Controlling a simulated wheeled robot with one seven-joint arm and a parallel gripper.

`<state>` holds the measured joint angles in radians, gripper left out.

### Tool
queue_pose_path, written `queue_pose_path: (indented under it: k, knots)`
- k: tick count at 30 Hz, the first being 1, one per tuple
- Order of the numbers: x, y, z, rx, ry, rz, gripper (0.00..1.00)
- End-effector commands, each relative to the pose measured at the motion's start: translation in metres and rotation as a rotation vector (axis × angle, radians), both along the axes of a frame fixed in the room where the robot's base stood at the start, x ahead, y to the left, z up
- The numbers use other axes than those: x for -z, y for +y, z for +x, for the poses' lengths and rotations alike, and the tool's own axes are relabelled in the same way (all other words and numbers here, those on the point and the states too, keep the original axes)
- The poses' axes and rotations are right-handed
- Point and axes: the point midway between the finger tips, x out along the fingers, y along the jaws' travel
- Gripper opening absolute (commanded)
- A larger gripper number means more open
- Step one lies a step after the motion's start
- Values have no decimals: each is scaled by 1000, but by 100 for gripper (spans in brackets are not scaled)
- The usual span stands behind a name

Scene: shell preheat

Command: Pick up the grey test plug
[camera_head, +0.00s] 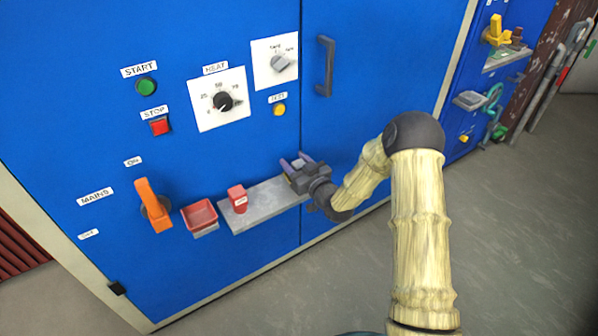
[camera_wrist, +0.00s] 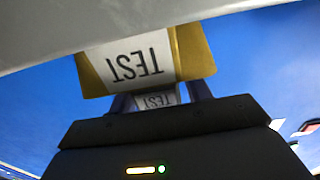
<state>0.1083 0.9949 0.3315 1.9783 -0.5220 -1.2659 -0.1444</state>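In the wrist view a yellow block (camera_wrist: 200,52) with a pale TEST label fills the top middle. A second, smaller TEST label (camera_wrist: 157,99) shows behind it, between my gripper's dark fingers; I cannot tell what part bears it. My gripper (camera_head: 294,162) is at the right end of the grey shelf (camera_head: 262,203) in the head view, its fingers standing apart. A bit of yellow shows beside it there, mostly hidden by the gripper. Whether the fingers touch the labelled piece cannot be told. I see no clearly grey plug body.
A red tray (camera_head: 200,215) and an orange mains handle (camera_head: 152,205) are further left. The blue cabinet (camera_head: 250,150) is close behind. A door handle (camera_head: 325,66) juts out above. The floor at right is clear.

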Motion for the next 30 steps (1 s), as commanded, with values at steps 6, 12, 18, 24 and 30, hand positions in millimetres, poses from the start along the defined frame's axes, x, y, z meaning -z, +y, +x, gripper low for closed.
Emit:
queue_pose_path:
  k: [6,12,18,24,30]
  knots:
    - [0,0,0,0,0,0,11]
    - [-1,0,0,0,-1,1,7]
    - [-12,-3,-4,0,-1,-1,7]
    - [-43,-2,-3,0,-4,0,7]
    - [-74,-6,-8,1,1,-2,7]
